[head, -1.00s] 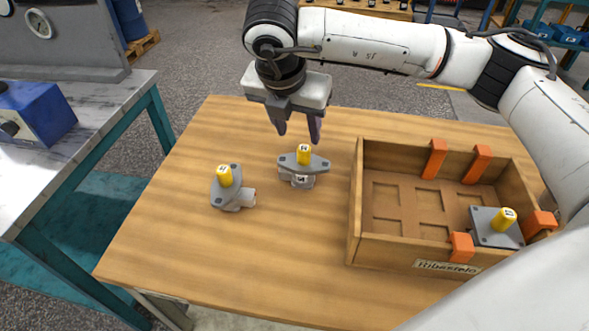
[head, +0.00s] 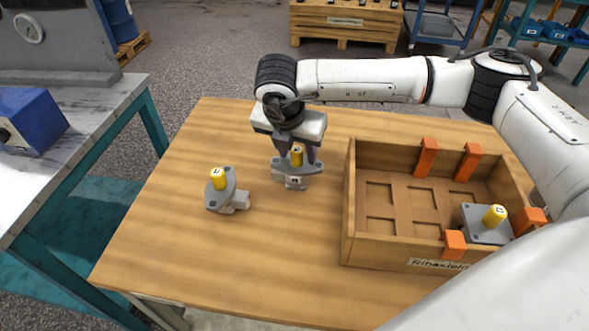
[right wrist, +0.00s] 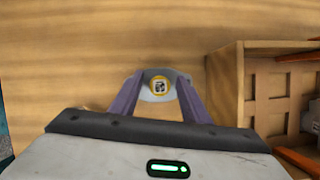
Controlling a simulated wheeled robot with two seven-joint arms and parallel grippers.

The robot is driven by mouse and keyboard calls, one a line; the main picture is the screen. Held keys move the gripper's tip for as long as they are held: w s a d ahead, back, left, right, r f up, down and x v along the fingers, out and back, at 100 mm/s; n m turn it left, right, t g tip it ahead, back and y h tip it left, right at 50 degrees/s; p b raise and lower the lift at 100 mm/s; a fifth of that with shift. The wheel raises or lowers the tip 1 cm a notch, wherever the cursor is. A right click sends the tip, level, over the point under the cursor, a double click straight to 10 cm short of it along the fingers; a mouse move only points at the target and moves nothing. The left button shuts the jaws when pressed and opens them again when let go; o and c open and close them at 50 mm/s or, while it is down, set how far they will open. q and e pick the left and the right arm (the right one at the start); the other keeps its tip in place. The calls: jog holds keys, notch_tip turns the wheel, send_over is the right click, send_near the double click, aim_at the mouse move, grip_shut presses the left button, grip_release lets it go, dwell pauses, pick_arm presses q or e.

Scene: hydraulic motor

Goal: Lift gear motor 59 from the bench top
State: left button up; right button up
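Two grey gear motors with yellow knobs stand on the wooden bench top (head: 200,255); their numbers are too small to read. One motor (head: 297,168) is under my right gripper (head: 296,158), and its knob shows in the right wrist view (right wrist: 159,84). The other motor (head: 222,192) stands apart to the left. My right gripper points down, its two dark fingers on either side of the first motor's yellow knob, with a small gap visible in the right wrist view. It is open (right wrist: 160,82). My left gripper is out of view.
A wooden crate (head: 345,205) with orange corner blocks stands to the right and holds a grey square-plated part with a yellow knob (head: 487,224). A grey workbench with a blue box (head: 32,120) is at the left. The bench's front is clear.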

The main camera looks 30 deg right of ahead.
grip_shut()
dwell(1.1)
jog(key=shift+w+r, duration=0.1)
jog(key=shift+r, duration=0.05)
